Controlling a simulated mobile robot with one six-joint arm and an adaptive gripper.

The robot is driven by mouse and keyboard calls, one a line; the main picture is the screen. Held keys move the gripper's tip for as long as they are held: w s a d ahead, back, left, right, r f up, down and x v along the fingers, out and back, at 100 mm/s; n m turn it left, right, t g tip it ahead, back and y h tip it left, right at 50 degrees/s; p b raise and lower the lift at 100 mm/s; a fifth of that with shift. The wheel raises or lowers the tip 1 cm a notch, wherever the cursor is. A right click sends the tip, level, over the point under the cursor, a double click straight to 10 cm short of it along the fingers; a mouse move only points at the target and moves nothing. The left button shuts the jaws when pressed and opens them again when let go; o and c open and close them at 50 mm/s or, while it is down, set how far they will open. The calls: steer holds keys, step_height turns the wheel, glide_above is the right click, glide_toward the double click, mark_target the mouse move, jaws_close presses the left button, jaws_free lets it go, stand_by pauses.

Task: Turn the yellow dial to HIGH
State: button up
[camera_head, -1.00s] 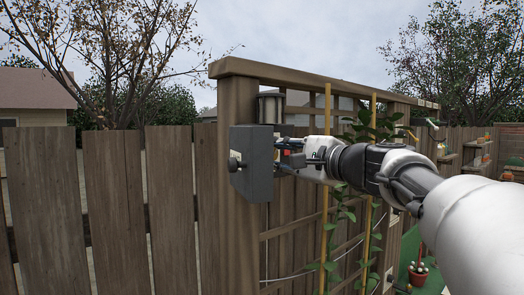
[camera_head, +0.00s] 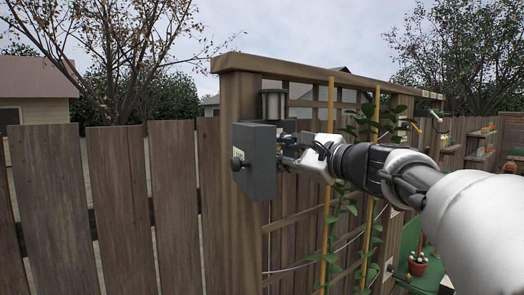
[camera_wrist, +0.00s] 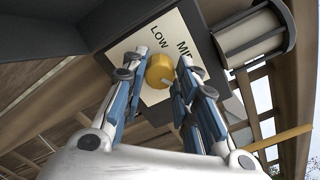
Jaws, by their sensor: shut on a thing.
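The yellow dial (camera_wrist: 160,71) is on a pale label plate (camera_wrist: 135,60) in the wrist view. The words LOW and MID are readable on the plate; no HIGH marking is visible. A pale mark shows on the dial's face, but I cannot tell for sure which setting it points to. My gripper (camera_wrist: 163,75) has one finger on each side of the dial and is shut on it. In the head view my gripper (camera_head: 284,150) reaches the right side of a dark grey box (camera_head: 262,178) on the fence post; the dial is hidden there.
The wooden post (camera_head: 237,100) and top rail (camera_head: 320,80) stand close around the box. A cylindrical lamp-like fixture (camera_head: 273,103) sits just above it. Climbing plants on yellow canes (camera_head: 328,220) stand beside and below my arm. A plank fence (camera_head: 110,200) runs left.

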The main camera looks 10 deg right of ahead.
steer(key=o, duration=1.1)
steer(key=shift+c, duration=0.2)
steer(key=v, duration=1.2)
steer(key=shift+f, duration=0.1)
